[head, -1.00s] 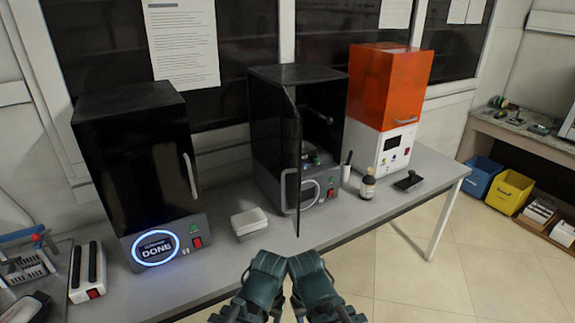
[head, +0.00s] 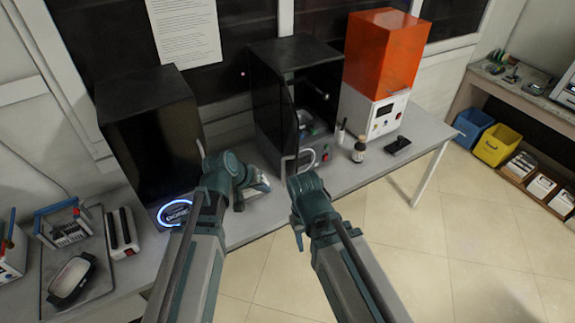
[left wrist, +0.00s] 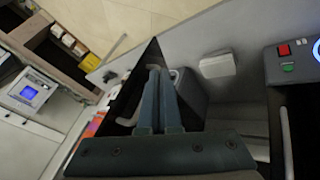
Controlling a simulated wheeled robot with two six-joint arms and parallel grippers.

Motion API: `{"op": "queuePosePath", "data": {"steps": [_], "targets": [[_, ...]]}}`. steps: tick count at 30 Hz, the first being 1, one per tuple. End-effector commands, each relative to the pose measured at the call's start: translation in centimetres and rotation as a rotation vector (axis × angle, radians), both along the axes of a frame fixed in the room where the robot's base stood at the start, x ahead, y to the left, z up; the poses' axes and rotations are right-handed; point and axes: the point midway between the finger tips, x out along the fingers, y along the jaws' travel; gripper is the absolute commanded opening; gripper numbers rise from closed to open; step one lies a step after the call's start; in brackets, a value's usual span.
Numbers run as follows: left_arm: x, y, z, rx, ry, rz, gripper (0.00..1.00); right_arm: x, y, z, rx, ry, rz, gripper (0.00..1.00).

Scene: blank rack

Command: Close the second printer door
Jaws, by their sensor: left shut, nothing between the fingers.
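The second printer (head: 300,62) is the black box in the middle of the bench. Its dark door (head: 288,115) stands open toward me, with a pale handle (head: 290,166) near its lower free edge.
The first black printer (head: 150,120), with a lit ring, stands left. The orange-topped printer (head: 385,50) stands right. A white tray (left wrist: 217,64) sits between the black printers.

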Motion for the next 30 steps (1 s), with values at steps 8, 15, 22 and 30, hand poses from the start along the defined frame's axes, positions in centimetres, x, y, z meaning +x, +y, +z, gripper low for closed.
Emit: {"op": "queuePosePath", "data": {"steps": [8, 15, 22, 30], "targets": [[1.7, 0.9, 3.2, -0.051, -0.045, 0.048, 0.0, 0.0, 0.0, 2.3, 0.0, 0.0, -0.001, 0.5], [2.1, 0.5, 2.0, -0.05, -0.045, 0.046, 0.0, 0.0, 0.0, 1.2, 0.0, 0.0, -0.002, 0.5], [3.8, -0.9, -1.2, -0.05, -0.045, 0.045, 0.0, 0.0, 0.0, -2.1, 0.0, -0.001, -0.001, 0.5], [5.8, -2.8, -4.8, -0.05, -0.044, 0.044, 0.0, 0.0, 0.0, -5.7, -0.001, -0.001, 0.007, 0.5]]}}
